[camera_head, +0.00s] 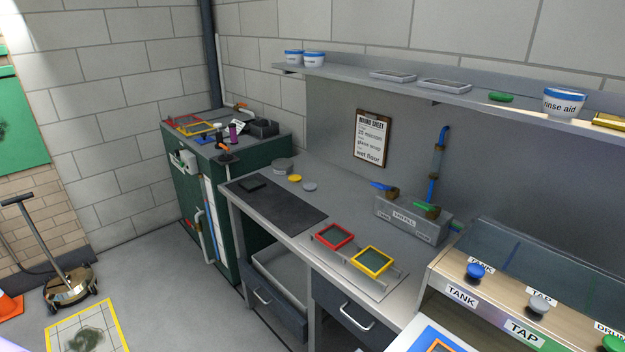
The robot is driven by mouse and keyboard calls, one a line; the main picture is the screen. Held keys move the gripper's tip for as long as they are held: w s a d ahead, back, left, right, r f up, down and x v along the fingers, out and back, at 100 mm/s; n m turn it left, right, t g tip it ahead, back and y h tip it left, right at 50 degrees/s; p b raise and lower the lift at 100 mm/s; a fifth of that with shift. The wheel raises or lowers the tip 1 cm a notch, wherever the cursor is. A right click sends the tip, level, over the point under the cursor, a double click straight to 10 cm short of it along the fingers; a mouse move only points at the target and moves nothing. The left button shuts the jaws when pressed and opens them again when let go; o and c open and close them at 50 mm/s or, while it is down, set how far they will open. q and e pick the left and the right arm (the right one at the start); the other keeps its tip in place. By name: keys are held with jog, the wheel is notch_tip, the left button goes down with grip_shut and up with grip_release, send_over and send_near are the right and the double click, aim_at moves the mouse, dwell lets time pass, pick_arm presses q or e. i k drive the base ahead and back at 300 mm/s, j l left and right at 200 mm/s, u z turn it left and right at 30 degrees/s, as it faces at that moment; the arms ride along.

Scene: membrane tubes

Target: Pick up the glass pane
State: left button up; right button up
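I cannot pick out a glass pane with certainty. A small red square frame (320,241) and a yellow square frame (359,263) with dark greenish insides sit side by side in a metal rack on the grey counter. Whether either holds glass is too small to tell. Two flat grey rectangular pieces, one on the left (393,75) and one on the right (444,86), lie on the wall shelf; their material is unclear. Neither of my grippers is in view.
A dark mat (285,214) covers the counter's left part. A grey valve block (410,220) stands behind the frames. A sloped panel (500,296) with coloured knobs is at right. A floor machine (68,288) and yellow-bordered floor square (122,325) are at left.

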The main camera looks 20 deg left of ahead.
aim_at(253, 184)
jog(key=i+j+z, duration=0.15)
jog(key=j+z, duration=0.6)
jog(key=j, duration=0.2)
jog(key=j+z, duration=0.4)
jog(key=j, duration=1.25)
jog(key=k+j+z, duration=0.1)
jog(key=j, duration=0.45)
jog(key=k+j+z, duration=0.1)
jog(key=j, duration=0.45)
jog(key=k+j, duration=0.1)
jog(key=j, duration=0.45)
